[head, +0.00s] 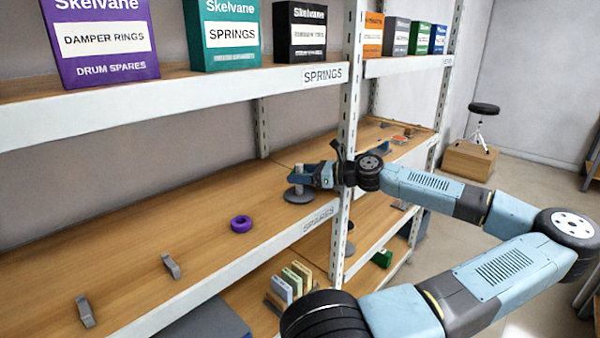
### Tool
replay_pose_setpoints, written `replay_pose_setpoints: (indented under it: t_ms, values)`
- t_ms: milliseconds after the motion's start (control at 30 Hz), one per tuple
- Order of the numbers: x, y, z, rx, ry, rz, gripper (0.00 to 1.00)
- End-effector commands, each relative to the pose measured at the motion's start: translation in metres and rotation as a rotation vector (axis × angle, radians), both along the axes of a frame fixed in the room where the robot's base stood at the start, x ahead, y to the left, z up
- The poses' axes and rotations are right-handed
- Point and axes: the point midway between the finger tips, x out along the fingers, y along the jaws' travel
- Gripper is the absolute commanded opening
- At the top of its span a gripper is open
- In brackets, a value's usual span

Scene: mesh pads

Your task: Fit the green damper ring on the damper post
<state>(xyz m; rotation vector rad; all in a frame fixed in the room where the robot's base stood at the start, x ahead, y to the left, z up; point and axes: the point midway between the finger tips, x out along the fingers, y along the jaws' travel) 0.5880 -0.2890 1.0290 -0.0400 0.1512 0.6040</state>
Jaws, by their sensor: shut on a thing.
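The grey damper post (299,168) stands upright on a round grey base (299,197) on the middle shelf, near the shelf's upright. My gripper (297,180) reaches in from the right, with its jaws at the post's shaft above the base. The jaws appear shut on the post itself, and they hide part of its shaft. I see no green ring at the post or in the jaws. A purple ring (241,224) lies flat on the shelf, left of and nearer than the post.
The shelf upright (350,120) stands close beside my gripper. Two grey brackets (171,266) (85,311) are on the shelf at the left. The upper shelf holds boxes, including the purple damper rings box (100,70). The shelf between bracket and purple ring is clear.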

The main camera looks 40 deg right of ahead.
Motion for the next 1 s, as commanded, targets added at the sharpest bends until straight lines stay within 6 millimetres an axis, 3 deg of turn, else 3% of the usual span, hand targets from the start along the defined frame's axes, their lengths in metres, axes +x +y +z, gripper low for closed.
replay_pose_setpoints:
  t_ms: [400, 433, 500, 733, 1000]
  values:
    - [0.0001, 0.0002, -0.0023, 0.0, 0.0, 0.0, 0.32]
    - [0.0001, 0.0002, -0.0023, 0.0, 0.0, 0.0, 0.63]
    - [0.0001, 0.0003, -0.0023, 0.0, 0.0, 0.001, 0.7]
    - [0.0004, 0.0009, -0.0023, 0.0, 0.0, 0.002, 0.91]
    - [0.0005, 0.0008, -0.0011, -0.001, 0.0, 0.001, 0.91]
